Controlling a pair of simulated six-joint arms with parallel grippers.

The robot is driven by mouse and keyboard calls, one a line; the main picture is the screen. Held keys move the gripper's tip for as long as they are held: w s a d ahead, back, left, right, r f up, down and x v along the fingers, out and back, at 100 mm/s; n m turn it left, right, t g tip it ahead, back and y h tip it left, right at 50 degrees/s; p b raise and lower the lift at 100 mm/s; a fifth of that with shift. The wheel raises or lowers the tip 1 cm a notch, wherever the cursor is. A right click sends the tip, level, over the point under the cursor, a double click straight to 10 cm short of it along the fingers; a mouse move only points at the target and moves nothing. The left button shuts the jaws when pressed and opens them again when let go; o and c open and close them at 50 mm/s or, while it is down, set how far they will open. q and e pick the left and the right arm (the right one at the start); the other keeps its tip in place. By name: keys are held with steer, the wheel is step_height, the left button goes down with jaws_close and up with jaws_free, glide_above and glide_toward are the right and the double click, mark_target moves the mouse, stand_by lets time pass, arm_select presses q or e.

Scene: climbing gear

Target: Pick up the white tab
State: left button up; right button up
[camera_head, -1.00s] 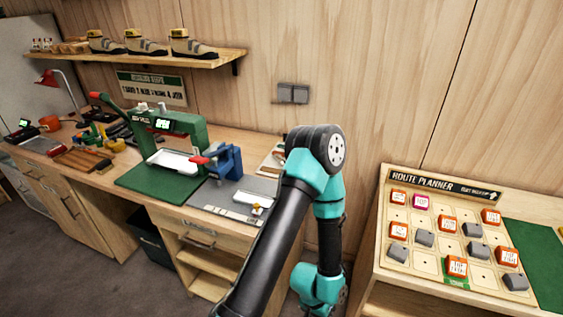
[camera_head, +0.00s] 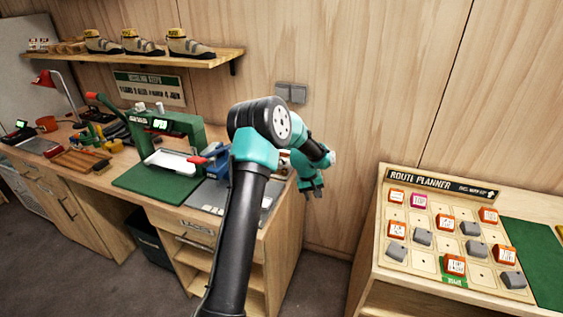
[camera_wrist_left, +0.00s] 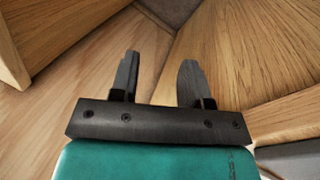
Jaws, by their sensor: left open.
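I cannot make out a white tab for certain in either view. A grey mat (camera_head: 205,193) on the workbench has a pale strip with small items along its front edge, and my left arm hides part of it. My left gripper (camera_head: 314,191) hangs in the air just right of the workbench, pointing down. In the left wrist view its two dark fingers (camera_wrist_left: 160,68) are apart with nothing between them. My right gripper is in neither view.
A green press (camera_head: 170,128) with a white tray (camera_head: 172,161) stands on a green mat, with a blue tool beside it. At right, a route planner board (camera_head: 437,184) holds orange, grey and pink tiles. A shelf (camera_head: 75,59) carries shoes. Open floor lies between the benches.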

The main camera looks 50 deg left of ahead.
arm_select(q)
steer(key=a+r+n+y, duration=0.1)
steer(key=a+r+n, duration=0.2)
steer(key=a+r, duration=1.05)
step_height(320, 180, up, 10)
steer(key=n, duration=0.2)
glide_above(282, 161)
steer(key=s+a, duration=0.2)
steer(key=shift+s+f+y, duration=0.15)
steer(key=shift+s+y, duration=0.05)
steer(key=shift+y, duration=0.2)
steer(key=shift+f, duration=0.1)
steer(key=f, duration=0.4)
steer(key=w+f, duration=0.1)
steer(key=f, duration=0.3)
steer(key=w+f, duration=0.1)
steer(key=f, duration=0.3)
steer(key=shift+w+d, duration=0.2)
steer(key=shift+d, duration=0.2)
steer(key=shift+w+f, duration=0.2)
steer(key=shift+f, duration=0.65)
steer(key=shift+w+f, duration=0.15)
steer(key=shift+f, duration=0.65)
steer(key=shift+w+f, duration=0.2)
steer(key=shift+f, duration=0.65)
steer(key=shift+d, duration=0.1)
steer(key=shift+c, duration=0.2)
